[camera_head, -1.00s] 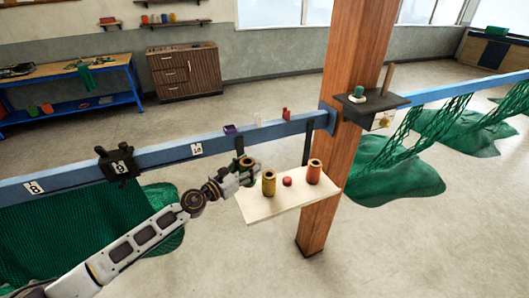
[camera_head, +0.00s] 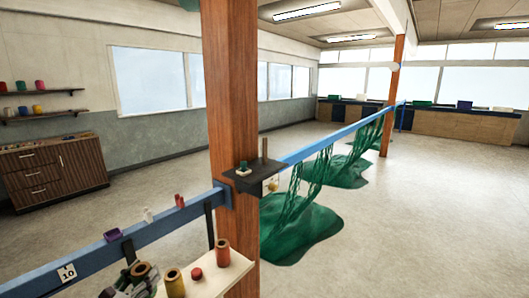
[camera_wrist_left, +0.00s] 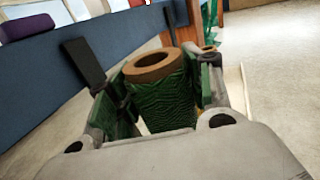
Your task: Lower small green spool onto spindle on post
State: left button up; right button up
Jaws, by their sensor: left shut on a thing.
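My left gripper (camera_wrist_left: 165,92) is shut on a green spool (camera_wrist_left: 158,100) with a brown hollow core, which stands nearly upright between the fingers. In the head view the gripper (camera_head: 134,285) is at the bottom left, partly cut off, with the spool's core top (camera_head: 140,270) showing beside the white board. The wooden post (camera_head: 232,100) carries a dark shelf (camera_head: 258,180). An upright wooden spindle (camera_head: 265,147) stands bare on this shelf, well above and right of the gripper. My right gripper is out of view.
A small green item on a white base (camera_head: 243,170) sits left of the spindle. A blue rail (camera_head: 150,233) runs behind. Green nets (camera_head: 300,230) hang beyond.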

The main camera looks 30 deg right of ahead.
pick_arm(q)
jog(key=shift+r, duration=0.1)
dwell(0.5)
jog(key=shift+w+a+r+n+t+y, duration=0.4)
jog(key=shift+w+a+r+t, duration=0.05)
jog(key=shift+w+a+t, duration=0.05)
jog(key=shift+w+a+r, duration=0.1)
jog(key=shift+r, duration=0.2)
jog(key=shift+r+y, duration=0.2)
jog(key=shift+y, duration=0.1)
